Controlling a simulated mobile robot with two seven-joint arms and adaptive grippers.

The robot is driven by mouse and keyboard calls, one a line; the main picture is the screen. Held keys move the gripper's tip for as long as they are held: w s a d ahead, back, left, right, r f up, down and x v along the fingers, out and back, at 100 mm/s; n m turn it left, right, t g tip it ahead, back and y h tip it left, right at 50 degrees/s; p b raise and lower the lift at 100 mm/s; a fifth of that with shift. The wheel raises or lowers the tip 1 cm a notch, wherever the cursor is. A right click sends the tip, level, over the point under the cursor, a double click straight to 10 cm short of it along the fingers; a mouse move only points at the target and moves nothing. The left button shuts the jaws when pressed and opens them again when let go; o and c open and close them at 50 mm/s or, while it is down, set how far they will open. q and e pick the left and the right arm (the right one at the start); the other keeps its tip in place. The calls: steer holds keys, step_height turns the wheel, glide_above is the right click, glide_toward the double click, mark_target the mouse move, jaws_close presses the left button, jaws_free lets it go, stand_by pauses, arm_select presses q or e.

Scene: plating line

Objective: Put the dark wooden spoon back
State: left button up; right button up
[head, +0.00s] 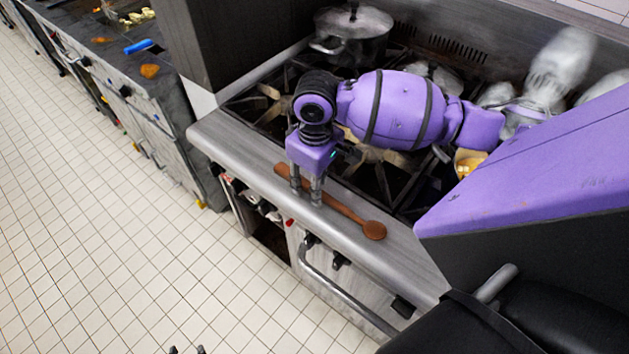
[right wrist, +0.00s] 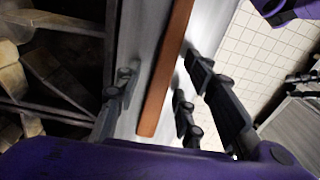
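The dark wooden spoon (head: 342,207) lies on the steel front ledge of the stove (head: 235,143), its bowl toward the lower right. My right gripper (head: 307,194) points down over the handle. In the right wrist view, the spoon handle (right wrist: 165,75) runs between the spread fingers of my right gripper (right wrist: 158,98), with gaps on both sides. Of my left gripper (head: 187,350), only two dark fingertips show at the bottom edge of the head view, apart with only floor visible between them.
A lidded steel pot (head: 352,35) stands on the back burners. A small bowl with yellowish pieces (head: 468,162) is partly hidden by my right arm. An oven handle bar (head: 345,290) sticks out below the ledge. Tiled floor (head: 90,220) is clear at left.

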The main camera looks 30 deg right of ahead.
step_height(320, 180, up, 12)
steer(key=shift+r, duration=0.15)
stand_by(0.4)
steer(key=shift+s, duration=0.1)
